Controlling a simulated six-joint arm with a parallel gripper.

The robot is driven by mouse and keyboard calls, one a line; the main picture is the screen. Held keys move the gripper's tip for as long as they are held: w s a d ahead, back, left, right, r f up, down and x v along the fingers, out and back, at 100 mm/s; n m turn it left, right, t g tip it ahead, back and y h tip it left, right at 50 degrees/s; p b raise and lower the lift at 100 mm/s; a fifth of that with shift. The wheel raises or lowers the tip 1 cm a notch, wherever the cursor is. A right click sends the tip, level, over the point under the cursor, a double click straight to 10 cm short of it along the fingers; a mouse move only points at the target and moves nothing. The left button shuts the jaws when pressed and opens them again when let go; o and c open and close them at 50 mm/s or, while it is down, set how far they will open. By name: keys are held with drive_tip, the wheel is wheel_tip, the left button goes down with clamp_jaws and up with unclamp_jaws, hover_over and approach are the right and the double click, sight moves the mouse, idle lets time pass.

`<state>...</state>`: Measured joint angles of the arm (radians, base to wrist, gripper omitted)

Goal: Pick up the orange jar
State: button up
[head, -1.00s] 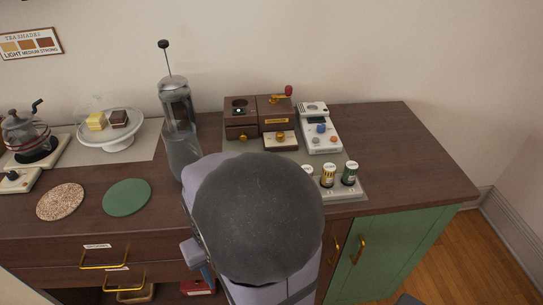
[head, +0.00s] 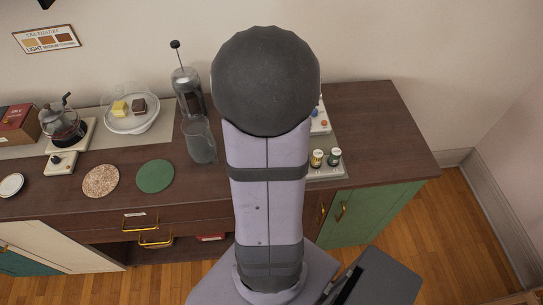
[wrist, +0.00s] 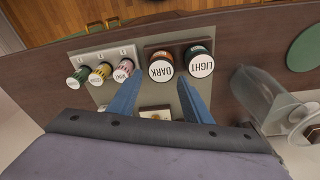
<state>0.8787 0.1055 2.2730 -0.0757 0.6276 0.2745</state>
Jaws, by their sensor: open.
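In the wrist view, a row of small white-lidded jars stands on a light tray. One is green (wrist: 79,77), one is yellow-orange (wrist: 99,73) and one is pinkish (wrist: 122,70). The small jars are left of the fingers. In the head view my arm hides the gripper.
A clear glass vessel (wrist: 262,94) is at the right. The counter's right end (head: 375,125) is bare. A green coaster (head: 155,176) lies farther left.

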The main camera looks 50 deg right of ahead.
drive_tip(key=shift+m, duration=0.5)
drive_tip(key=shift+w+d+f, duration=0.1)
drive_tip(key=shift+f, duration=1.05)
drive_tip(key=shift+f+p, duration=0.1)
drive_tip(key=shift+p, duration=0.2)
drive_tip(key=shift+w+d+f+p, duration=0.15)
drive_tip(key=shift+f+p, duration=0.2)
drive_tip(key=shift+f, duration=0.9)
drive_tip(key=shift+d+f+p, duration=0.15)
drive_tip(key=shift+f+p, duration=0.15)
drive_tip(key=shift+f, duration=0.9)
drive_tip(key=c, duration=0.8)
drive_tip(key=shift+r, duration=0.1)
